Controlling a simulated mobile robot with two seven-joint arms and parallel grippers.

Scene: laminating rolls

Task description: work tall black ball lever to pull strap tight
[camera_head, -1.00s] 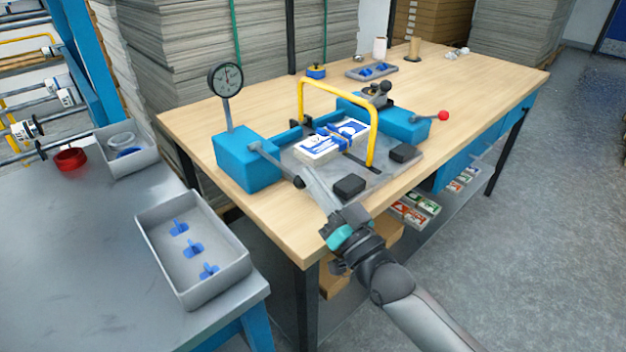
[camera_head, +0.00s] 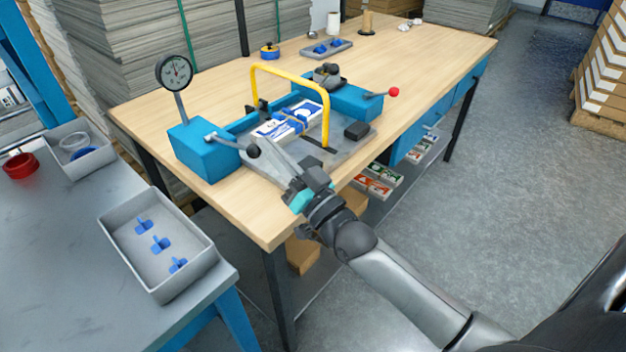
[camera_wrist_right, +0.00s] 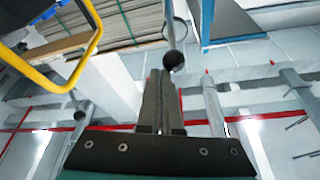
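The black ball lever (camera_head: 253,151) juts from the left blue block (camera_head: 200,160) of the strapping fixture, its grey rod sloping slightly down to the right. My right gripper (camera_head: 262,155) reaches in from the lower right with its fingertips at the ball. In the right wrist view the fingers (camera_wrist_right: 160,75) lie together, and the black ball (camera_wrist_right: 174,60) shows just beyond their tips, not clearly between them. Whether they touch it I cannot tell. A blue and white pack (camera_head: 285,124) with a blue strap lies under the yellow hoop (camera_head: 290,76). My left gripper is out of view.
A dial gauge (camera_head: 175,72) stands on the left block. A red-ball lever (camera_head: 393,91) and a black clamp (camera_head: 327,75) sit at the right block. A grey table with a tray (camera_head: 160,245) of blue parts is at left.

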